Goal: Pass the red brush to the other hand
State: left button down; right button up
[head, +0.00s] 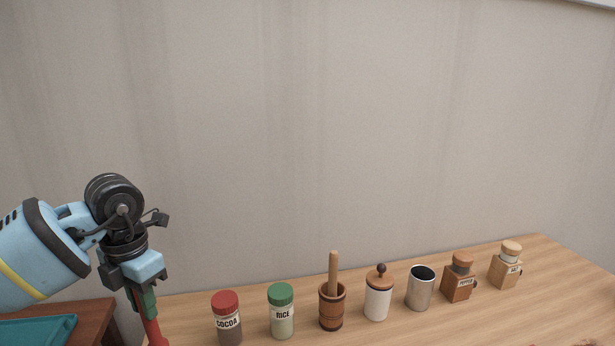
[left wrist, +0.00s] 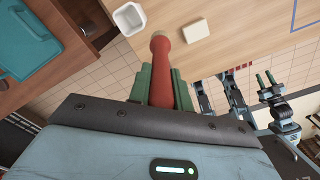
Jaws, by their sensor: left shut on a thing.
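The red brush (head: 153,328) points downward from my left gripper (head: 144,300) at the lower left of the head view, and its lower part is cut off by the frame edge. In the left wrist view the red brush (left wrist: 161,70) stands out between the green fingers of my left gripper (left wrist: 160,88), which is shut on it. My right gripper (left wrist: 265,79) shows at the right of the left wrist view, well apart from the brush.
A wooden counter (head: 440,325) along the wall carries a cocoa jar (head: 228,324), a rice jar (head: 282,316), a mortar with pestle (head: 331,308) and other containers. A teal tray (head: 38,331) lies at the lower left.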

aim_at(151, 325)
pick_arm(q)
jog(key=s+d+m, duration=0.1)
jog(key=m, duration=0.3)
jog(key=s+d+f+m, duration=0.1)
jog(key=m, duration=0.3)
jog(key=s+d+m, duration=0.1)
jog(key=m, duration=0.3)
jog(key=shift+s+f+m+p, duration=0.2)
jog(key=shift+s+m+p, duration=0.15)
jog(key=shift+m+p, duration=0.05)
jog(key=s+d+f+m, duration=0.1)
jog(key=s+d+m, duration=0.1)
jog(key=m, duration=0.7)
jog(key=s+d+f+m+p, duration=0.1)
jog(key=s+m, duration=0.3)
jog(key=m, duration=0.5)
jog(key=shift+s+d, duration=0.2)
jog(key=shift+d, duration=0.2)
pick_arm(e)
jog(key=w+r, duration=0.2)
jog(key=shift+d+r+t, duration=0.1)
jog(key=shift+r+t, duration=0.2)
jog(key=shift+t, duration=0.1)
